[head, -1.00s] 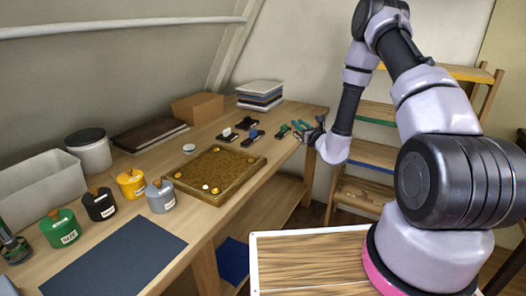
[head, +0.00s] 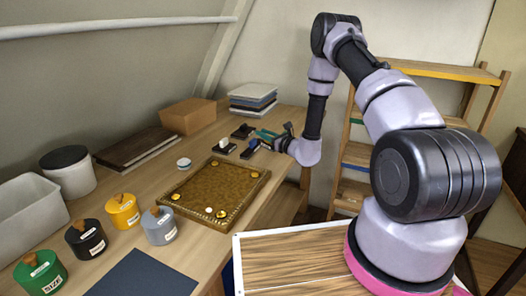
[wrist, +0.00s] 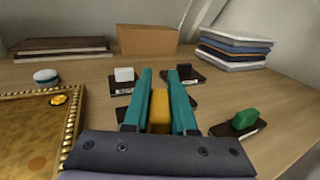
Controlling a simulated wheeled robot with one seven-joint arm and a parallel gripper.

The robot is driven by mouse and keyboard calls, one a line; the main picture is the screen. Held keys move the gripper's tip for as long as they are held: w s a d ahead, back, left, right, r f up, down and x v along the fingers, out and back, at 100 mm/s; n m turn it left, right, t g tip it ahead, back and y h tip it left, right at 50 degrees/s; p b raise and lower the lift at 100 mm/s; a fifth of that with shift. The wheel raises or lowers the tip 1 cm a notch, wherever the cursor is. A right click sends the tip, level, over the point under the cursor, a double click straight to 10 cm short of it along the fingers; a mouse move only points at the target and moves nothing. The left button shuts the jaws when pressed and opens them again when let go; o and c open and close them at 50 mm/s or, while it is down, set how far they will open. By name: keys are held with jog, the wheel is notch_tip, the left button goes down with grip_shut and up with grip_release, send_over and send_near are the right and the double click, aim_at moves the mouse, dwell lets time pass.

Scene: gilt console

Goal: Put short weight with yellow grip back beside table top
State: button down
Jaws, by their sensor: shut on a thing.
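My gripper (head: 268,136) has teal fingers and is over the right rear part of the wooden table top (head: 215,125). In the wrist view my gripper (wrist: 158,98) is shut on the yellow grip (wrist: 158,110) of the short weight. The base of that weight is hidden by the gripper and I cannot tell its height above the table. A weight with a white grip (wrist: 124,75) and one with a black grip (wrist: 185,74) stand beyond the fingers. One with a green grip (wrist: 246,119) is to the right. A blue-grip weight (head: 250,149) is beside the fingers in the head view.
A gilt-rimmed tray (head: 262,182) with small round pieces lies left of my gripper. A cardboard box (head: 187,116), a stack of trays (head: 253,97) and a dark book-like slab (head: 135,147) stand along the back. Lidded pots (head: 123,210) line the left. Bare wood shows between tray and box.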

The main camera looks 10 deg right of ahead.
aim_at(264, 146)
jog(key=shift+f, duration=3.05)
jog(key=shift+f, duration=0.1)
jog(key=c, duration=0.7)
grip_release()
